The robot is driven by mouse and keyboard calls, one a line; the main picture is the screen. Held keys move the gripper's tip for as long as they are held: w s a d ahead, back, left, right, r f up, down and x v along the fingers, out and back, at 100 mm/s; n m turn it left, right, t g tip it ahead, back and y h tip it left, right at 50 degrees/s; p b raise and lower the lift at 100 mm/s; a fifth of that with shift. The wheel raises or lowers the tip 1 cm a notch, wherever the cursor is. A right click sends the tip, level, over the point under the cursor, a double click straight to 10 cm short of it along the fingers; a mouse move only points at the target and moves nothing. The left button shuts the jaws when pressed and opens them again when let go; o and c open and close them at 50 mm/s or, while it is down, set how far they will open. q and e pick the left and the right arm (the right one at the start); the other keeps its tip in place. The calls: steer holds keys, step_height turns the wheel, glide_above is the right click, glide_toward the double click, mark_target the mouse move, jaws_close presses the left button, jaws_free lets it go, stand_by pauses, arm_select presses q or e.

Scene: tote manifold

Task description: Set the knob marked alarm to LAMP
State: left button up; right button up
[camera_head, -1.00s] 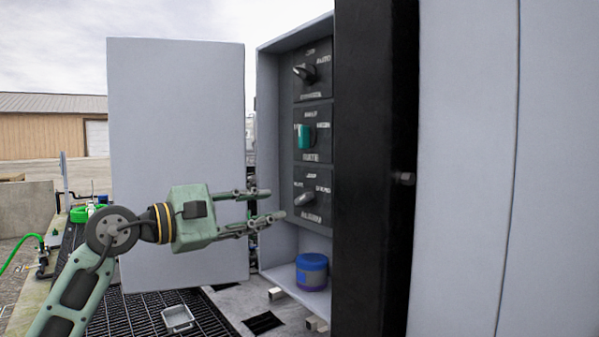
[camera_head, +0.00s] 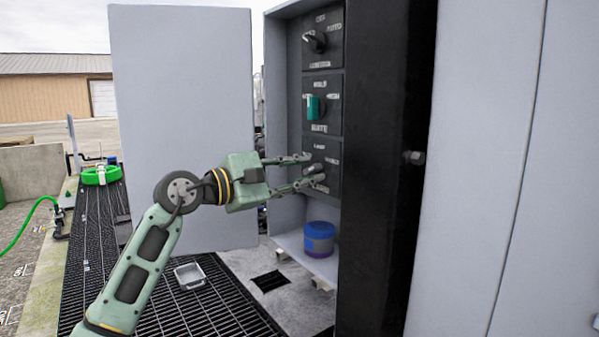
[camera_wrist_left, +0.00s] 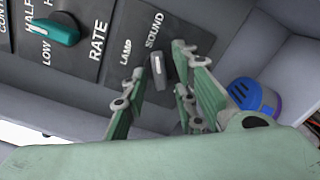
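The alarm knob (camera_head: 313,168) is the grey bottom knob on the dark panel inside the open cabinet. In the head view its LAMP label is above it, with another label to its right. In the left wrist view the knob (camera_wrist_left: 158,73) has a white mark pointing up, towards the end of the word SOUND; LAMP is to its left. My left gripper (camera_head: 314,167) is open at the panel. Its fingers are on either side of the knob, and gaps show in the wrist view; I cannot tell whether either touches. My right gripper is out of view.
A teal knob (camera_head: 313,107) and a top dark knob (camera_head: 315,42) are above on the same panel. The open door (camera_head: 185,110) is at the left, behind my arm. A small tray (camera_head: 189,276) lies on the grating.

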arm_select(q)
jaws_close()
steer(key=shift+n, duration=0.3)
steer(key=n+b, duration=0.1)
steer(key=n, duration=0.4)
steer(key=shift+f, duration=0.1)
steer(key=n, duration=0.6)
stand_by(0.5)
steer(key=shift+o, duration=1)
jaws_free()
